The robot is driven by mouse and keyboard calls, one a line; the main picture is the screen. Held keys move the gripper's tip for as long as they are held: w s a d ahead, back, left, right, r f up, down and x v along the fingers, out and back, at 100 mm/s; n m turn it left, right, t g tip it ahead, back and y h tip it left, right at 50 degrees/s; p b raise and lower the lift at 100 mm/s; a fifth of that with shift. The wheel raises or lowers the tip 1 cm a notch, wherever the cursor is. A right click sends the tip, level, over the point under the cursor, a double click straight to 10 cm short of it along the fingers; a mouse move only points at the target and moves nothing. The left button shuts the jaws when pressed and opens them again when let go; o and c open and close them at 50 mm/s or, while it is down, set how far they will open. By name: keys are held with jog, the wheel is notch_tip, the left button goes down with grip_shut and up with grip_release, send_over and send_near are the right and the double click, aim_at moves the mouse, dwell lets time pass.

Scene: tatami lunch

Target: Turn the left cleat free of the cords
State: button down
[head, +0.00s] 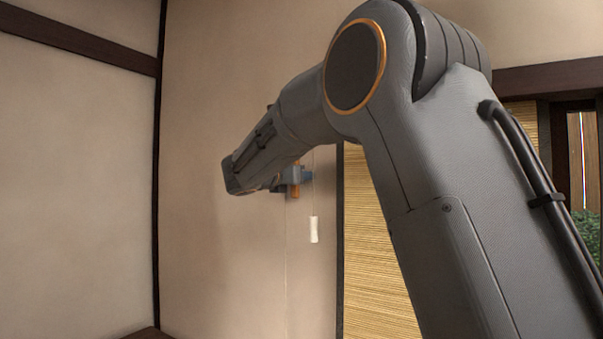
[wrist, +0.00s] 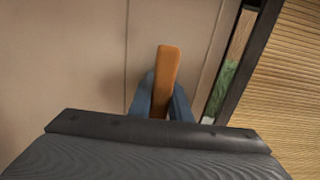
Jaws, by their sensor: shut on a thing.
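The left cleat (wrist: 166,75) is an orange-brown wooden bar. In the wrist view it stands nearly upright, leaning slightly right, between the two blue-grey fingers of my gripper (wrist: 163,98). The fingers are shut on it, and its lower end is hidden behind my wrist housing. In the head view my gripper (head: 297,176) is at the wall, with a small bit of the orange cleat (head: 295,191) showing below it. A thin cord with a white pull (head: 314,230) hangs just right of the gripper. I cannot tell whether cords are wrapped on the cleat.
A bamboo blind (head: 377,260) hangs right of a dark post (head: 340,250); the blind also shows at the right of the wrist view (wrist: 285,85). A window opening with greenery (head: 586,230) is at the far right. The plaster wall (head: 220,250) left of the gripper is bare.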

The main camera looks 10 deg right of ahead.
jog(key=shift+f, duration=0.1)
dwell(0.3)
jog(key=c, duration=1.6)
grip_release()
jog(key=shift+c, duration=0.2)
jog(key=b+v, duration=0.2)
jog(key=v, duration=0.5)
jog(key=shift+s+a, duration=0.3)
jog(key=shift+s, duration=0.05)
